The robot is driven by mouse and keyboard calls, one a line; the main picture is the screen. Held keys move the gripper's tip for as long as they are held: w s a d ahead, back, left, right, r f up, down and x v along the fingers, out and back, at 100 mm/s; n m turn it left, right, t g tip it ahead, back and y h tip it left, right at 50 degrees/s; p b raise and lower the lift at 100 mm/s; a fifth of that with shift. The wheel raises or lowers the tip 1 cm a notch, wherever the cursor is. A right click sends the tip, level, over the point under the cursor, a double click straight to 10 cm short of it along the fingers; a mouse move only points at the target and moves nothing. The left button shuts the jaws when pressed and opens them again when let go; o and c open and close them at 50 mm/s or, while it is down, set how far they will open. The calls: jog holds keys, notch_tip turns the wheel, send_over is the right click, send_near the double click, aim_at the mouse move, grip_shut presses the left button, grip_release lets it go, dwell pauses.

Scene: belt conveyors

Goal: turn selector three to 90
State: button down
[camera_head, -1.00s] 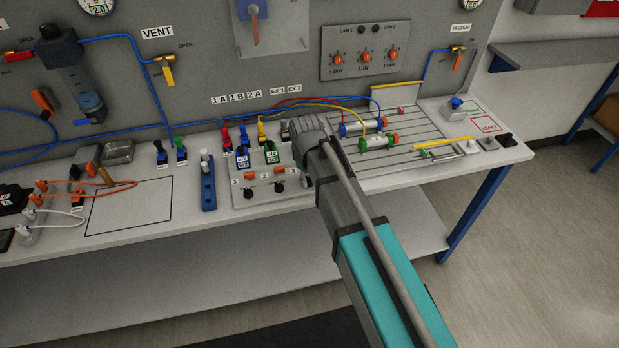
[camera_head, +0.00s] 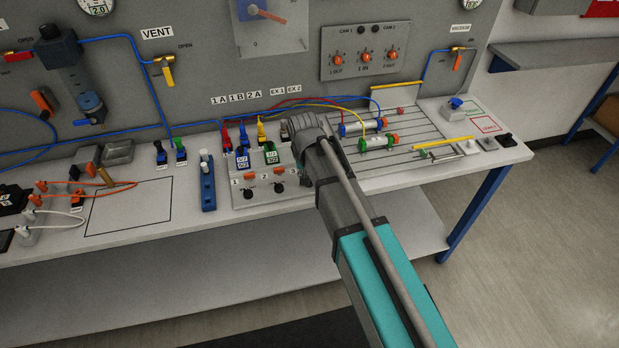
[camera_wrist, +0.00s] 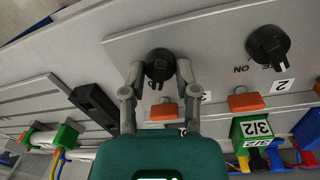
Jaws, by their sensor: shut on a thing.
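Selector three is a black round knob (camera_wrist: 159,66) in the wrist view, on the grey panel (camera_wrist: 205,45). An orange block (camera_wrist: 163,112) and a partly covered number label sit beside it. My gripper (camera_wrist: 158,75) has its two fingers on either side of this knob, shut on it. The knob's exact angle is hard to read. In the head view my arm (camera_head: 335,185) reaches the panel and hides selector three and the fingertips. Selector two (camera_head: 278,187) and selector one (camera_head: 249,193) show to the left of my arm.
Selector two (camera_wrist: 268,45), with its "ON" marking and label, is close by in the wrist view. Green valve blocks (camera_wrist: 250,130) and tubing lie near the gripper. A cylinder with green ends (camera_head: 378,142) lies on the slotted plate right of my arm.

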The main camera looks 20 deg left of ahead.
jog(key=shift+w+m, duration=0.2)
jog(key=shift+m, duration=0.3)
jog(key=shift+c, duration=1.8)
grip_release()
jog(key=shift+s, duration=0.1)
jog(key=shift+s, duration=0.15)
